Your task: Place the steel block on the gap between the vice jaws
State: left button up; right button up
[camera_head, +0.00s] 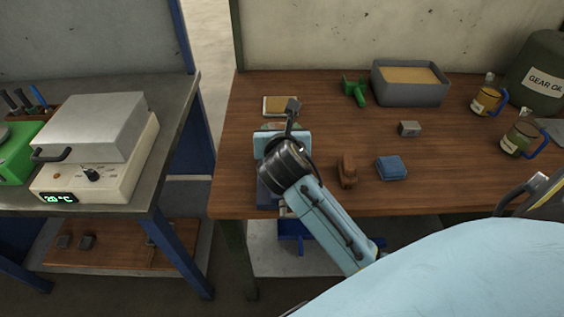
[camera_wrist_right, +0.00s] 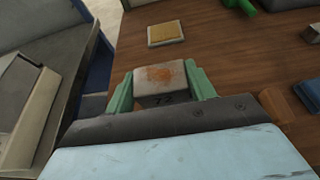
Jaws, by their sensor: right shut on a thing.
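The steel block (camera_wrist_right: 160,84) is grey, with an orange rust patch on top and the number 72 on its near face. It sits between the two pale green fingers of my right gripper (camera_wrist_right: 161,76), which is shut on it. A dark blue part, which looks like the vice (camera_head: 267,193), shows just left of and below the wrist at the table's front edge. Most of it is hidden, so I cannot see its jaws or the gap. My left gripper is not in view.
A yellow pad (camera_head: 280,106) lies behind the wrist. A brown object (camera_head: 347,170), a folded blue cloth (camera_head: 391,168) and a small grey block (camera_head: 409,129) lie to the right. A grey bin (camera_head: 411,88) and mugs stand behind. A furnace (camera_head: 98,140) is left, across a gap.

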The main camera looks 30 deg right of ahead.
notch_tip(320, 180, down, 5)
jog(key=shift+d+f+b, duration=0.15)
jog(key=shift+f+b, duration=0.05)
jog(key=shift+b, duration=0.6)
jog(key=shift+f+b, duration=0.75)
jog(key=shift+f, duration=1.65)
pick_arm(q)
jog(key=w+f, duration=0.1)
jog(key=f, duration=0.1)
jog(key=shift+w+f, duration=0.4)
pick_arm(e)
jog(key=o, duration=1.4)
jog(key=shift+f, duration=0.2)
jog(key=shift+o, duration=0.2)
jog(key=shift+s+r, duration=0.1)
jog(key=shift+r, duration=0.1)
pick_arm(q)
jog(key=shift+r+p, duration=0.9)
jog(key=shift+p, duration=0.05)
pick_arm(e)
jog(key=v, duration=1.2)
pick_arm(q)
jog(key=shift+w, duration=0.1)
